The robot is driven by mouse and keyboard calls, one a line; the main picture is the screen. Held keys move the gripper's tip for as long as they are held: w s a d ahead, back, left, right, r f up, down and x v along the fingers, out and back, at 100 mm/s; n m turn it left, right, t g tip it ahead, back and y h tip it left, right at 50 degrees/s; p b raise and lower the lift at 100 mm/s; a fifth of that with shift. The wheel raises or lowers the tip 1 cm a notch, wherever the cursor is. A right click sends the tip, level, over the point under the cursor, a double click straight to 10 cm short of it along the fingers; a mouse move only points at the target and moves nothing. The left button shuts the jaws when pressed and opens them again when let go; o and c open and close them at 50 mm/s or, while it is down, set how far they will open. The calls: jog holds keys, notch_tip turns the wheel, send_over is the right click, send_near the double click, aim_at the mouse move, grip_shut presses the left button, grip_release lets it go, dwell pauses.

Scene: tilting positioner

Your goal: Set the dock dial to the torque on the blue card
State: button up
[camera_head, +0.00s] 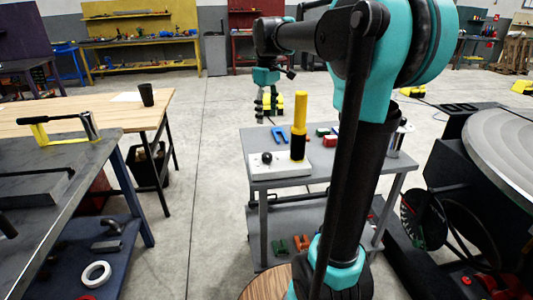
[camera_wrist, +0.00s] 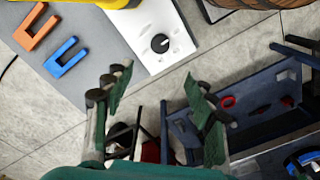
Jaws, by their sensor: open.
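The white dock plate (camera_head: 283,166) lies on a small grey cart table. Its black round dial (camera_head: 267,157) is near the left end, and a yellow and black upright tool (camera_head: 299,125) stands beside it. In the wrist view the dial (camera_wrist: 160,43) shows a light pointer mark on its black face, with markings around it too small to read. My gripper (camera_head: 266,103) hangs above and behind the cart, apart from the dial. In the wrist view its fingers (camera_wrist: 160,100) are spread and empty. I cannot make out a blue card in either view.
Blue (camera_wrist: 66,57) and orange (camera_wrist: 36,27) U-shaped pieces lie on the cart beside the dock. A grey workbench (camera_head: 60,165) is at left, and a large round positioner plate (camera_head: 505,150) is at right.

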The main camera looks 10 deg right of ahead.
aim_at(267, 155)
notch_tip(267, 155, down, 16)
jog(key=shift+r, duration=0.1)
dwell(0.4)
jog(key=c, duration=1.2)
